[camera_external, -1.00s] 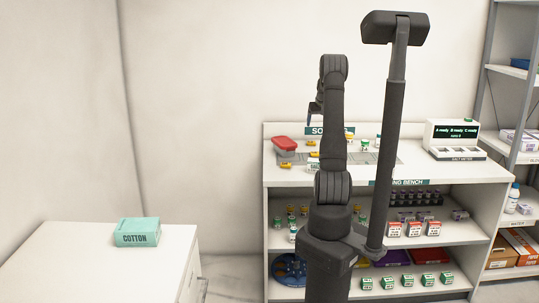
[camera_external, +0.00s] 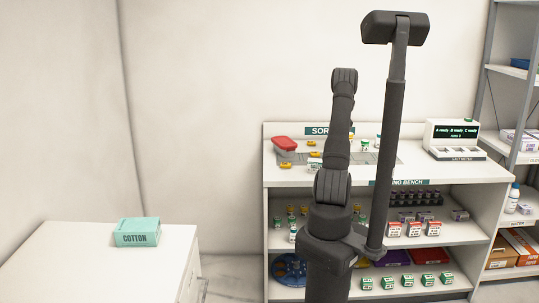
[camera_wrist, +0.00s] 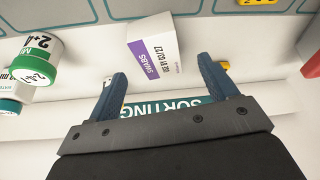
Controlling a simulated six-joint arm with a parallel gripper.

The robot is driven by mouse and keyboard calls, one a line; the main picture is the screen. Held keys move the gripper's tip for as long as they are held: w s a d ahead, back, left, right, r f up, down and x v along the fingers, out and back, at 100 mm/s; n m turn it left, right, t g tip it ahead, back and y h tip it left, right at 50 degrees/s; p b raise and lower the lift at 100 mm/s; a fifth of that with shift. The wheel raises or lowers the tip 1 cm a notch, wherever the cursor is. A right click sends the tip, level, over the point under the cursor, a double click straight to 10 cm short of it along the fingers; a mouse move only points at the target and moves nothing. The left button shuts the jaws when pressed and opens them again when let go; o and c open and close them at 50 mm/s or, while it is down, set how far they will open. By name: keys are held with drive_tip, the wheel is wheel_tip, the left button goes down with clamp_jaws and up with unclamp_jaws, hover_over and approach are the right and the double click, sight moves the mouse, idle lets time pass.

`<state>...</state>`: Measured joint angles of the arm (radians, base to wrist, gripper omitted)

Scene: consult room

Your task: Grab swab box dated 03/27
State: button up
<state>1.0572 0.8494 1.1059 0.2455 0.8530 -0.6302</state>
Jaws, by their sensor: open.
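In the wrist view a white box (camera_wrist: 160,47) with a purple SWABS label lies tilted in the picture; its printed date reads 03/27. My gripper (camera_wrist: 162,68) is open, its two blue fingers pointing toward the box. The box's near end lies ahead of and between the fingertips; I cannot tell whether they touch. In the external view my gripper is hidden behind my arm, and I cannot make out the swab box there.
In the wrist view a green-lidded pot (camera_wrist: 38,60) is left of the fingers, with another below it. A yellow item (camera_wrist: 257,2) is at top right. The green SORTING sign (camera_wrist: 165,107) crosses behind the fingers.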

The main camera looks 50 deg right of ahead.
drive_tip(key=shift+x, duration=3.15)
drive_tip(key=shift+s, duration=0.15)
drive_tip(key=c, duration=1.1)
